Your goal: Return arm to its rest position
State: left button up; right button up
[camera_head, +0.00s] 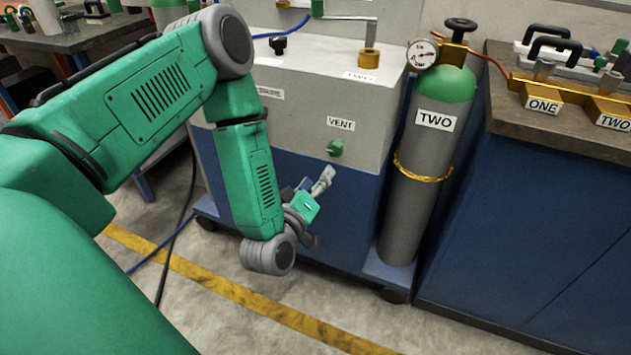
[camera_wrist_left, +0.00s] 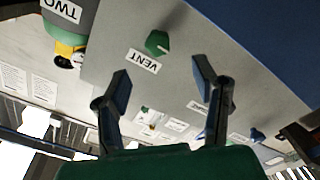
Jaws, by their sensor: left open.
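My left arm is green and grey and comes in from the left in the head view, bent at the elbow. Its gripper (camera_head: 318,188) is in front of the blue lower part of the cart, below and left of the green VENT knob (camera_head: 335,147). In the left wrist view my left gripper (camera_wrist_left: 161,85) is open, with its two fingers spread and nothing between the tips. The VENT knob also shows in the left wrist view (camera_wrist_left: 157,43), beyond the fingers and apart from them. My right gripper is not in view.
The grey and blue cart (camera_head: 300,120) stands ahead. A gas cylinder labelled TWO (camera_head: 425,170) stands at its right side. A bench (camera_head: 560,140) with valves labelled ONE and TWO is at the right. A black cable and yellow floor stripe (camera_head: 200,278) lie below my arm.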

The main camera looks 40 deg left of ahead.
pick_arm(q)
jog(key=shift+s+d, duration=0.1)
jog(key=shift+s, duration=0.35)
jog(key=s+d+f+m+g+h+p, duration=0.3)
jog(key=s+d+f+m+g+h, duration=0.2)
jog(key=s+d+f+m+g, duration=0.45)
jog(key=s+a+f+m+g+y+p, duration=0.1)
jog(key=s+g, duration=0.6)
jog(key=s, duration=1)
jog(key=shift+s+a+f+m+p, duration=0.45)
jog(key=shift+a+m, duration=0.3)
jog(key=shift+a, duration=0.45)
jog(key=shift+w, duration=0.15)
